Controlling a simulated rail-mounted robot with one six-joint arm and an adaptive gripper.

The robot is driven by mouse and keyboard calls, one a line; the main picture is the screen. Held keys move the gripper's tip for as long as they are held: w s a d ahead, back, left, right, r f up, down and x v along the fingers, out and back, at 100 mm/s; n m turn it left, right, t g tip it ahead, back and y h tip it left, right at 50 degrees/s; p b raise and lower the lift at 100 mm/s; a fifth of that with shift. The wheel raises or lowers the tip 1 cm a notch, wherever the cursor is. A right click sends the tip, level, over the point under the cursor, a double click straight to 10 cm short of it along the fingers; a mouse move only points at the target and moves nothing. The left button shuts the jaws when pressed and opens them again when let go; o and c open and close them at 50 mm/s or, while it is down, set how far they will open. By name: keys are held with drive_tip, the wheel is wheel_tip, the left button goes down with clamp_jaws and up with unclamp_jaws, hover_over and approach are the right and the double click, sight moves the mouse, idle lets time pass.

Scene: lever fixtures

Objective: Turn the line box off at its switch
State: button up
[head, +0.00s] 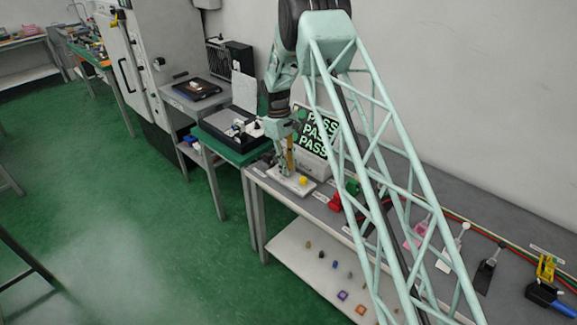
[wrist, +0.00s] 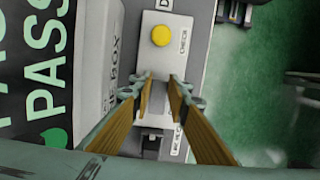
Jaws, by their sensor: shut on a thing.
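The line box (head: 311,163) stands at the left end of the grey bench, under a dark screen with green and white PASS lettering. A light panel (wrist: 178,62) with a round yellow button (wrist: 161,36) lies beside it in the wrist view; the button also shows in the head view (head: 303,181). A small dark switch (wrist: 152,141) is low on the panel, partly covered by my gripper. My gripper (wrist: 161,80) points down over the panel, its two tan-padded fingers a narrow gap apart around the switch. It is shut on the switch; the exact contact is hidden.
The PASS screen (head: 317,130) stands close behind my gripper. A green-topped table (head: 235,152) with a black device is to the left. Red and green fixtures (head: 335,202) sit further right along the bench. The green floor in front is mostly clear.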

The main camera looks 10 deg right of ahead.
drive_tip(key=shift+w+a+r+g+h+p, duration=0.1)
drive_tip(key=shift+w+a+g+h+p, duration=0.1)
drive_tip(key=shift+g+h+p, duration=0.3)
drive_tip(key=shift+w+a+r+g+h+p, duration=0.15)
drive_tip(key=shift+g+h+p, duration=0.15)
drive_tip(key=shift+g+p, duration=0.3)
drive_tip(key=shift+d, duration=0.1)
drive_tip(key=o, duration=0.9)
drive_tip(key=shift+r, duration=0.1)
drive_tip(key=v, duration=1.1)
drive_tip(key=shift+w+r, duration=0.2)
drive_tip(key=shift+r, duration=0.1)
drive_tip(key=shift+r, duration=0.1)
